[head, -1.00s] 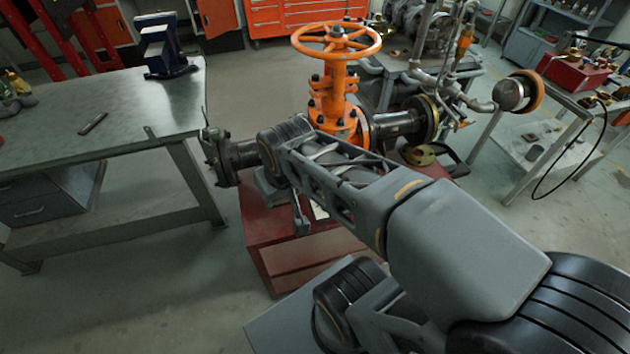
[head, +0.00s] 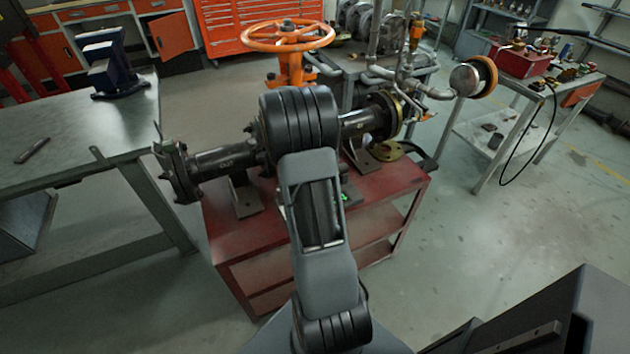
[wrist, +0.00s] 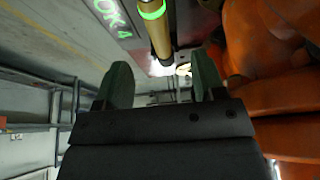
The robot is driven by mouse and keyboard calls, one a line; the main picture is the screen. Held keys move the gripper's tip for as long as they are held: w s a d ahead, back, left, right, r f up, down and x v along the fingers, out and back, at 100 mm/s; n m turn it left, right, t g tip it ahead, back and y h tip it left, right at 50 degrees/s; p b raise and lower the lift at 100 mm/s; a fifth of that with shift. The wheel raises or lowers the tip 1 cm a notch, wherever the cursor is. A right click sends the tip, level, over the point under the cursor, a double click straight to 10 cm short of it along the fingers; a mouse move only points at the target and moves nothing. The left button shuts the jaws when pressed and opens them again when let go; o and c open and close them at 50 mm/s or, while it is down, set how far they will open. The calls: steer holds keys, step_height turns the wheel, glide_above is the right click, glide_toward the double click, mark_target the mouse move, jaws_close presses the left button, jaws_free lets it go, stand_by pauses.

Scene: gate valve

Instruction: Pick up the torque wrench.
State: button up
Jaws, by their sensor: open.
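My gripper (wrist: 160,62) is open in the wrist view, with its two dark fingers apart. A brass-coloured rod with a glowing green ring (wrist: 152,13) comes down from the top edge and narrows to a dark part just beyond the gap between the fingers. It may be part of the torque wrench, but I cannot tell for sure. The fingers do not visibly close on it. In the head view my arm hides the gripper and much of the red cart top. A small green glow (head: 345,197) shows there beside the arm.
The red cart (head: 390,190) carries the flanged pipe (head: 222,160) and the orange handwheel valve (head: 290,38). A grey workbench (head: 60,135) with a blue vise (head: 112,68) stands left. Orange valve parts (wrist: 285,100) are close at the right in the wrist view.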

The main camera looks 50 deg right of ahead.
steer(key=x, duration=0.6)
steer(key=shift+f, duration=0.2)
steer(key=shift+s+x, duration=0.1)
steer(key=shift+x, duration=1.25)
steer(key=shift+s+x, duration=0.15)
steer(key=shift+x, duration=1.15)
steer(key=shift+c, duration=0.4)
jaws_close()
steer(key=shift+w+r, duration=0.1)
steer(key=shift+r, duration=0.05)
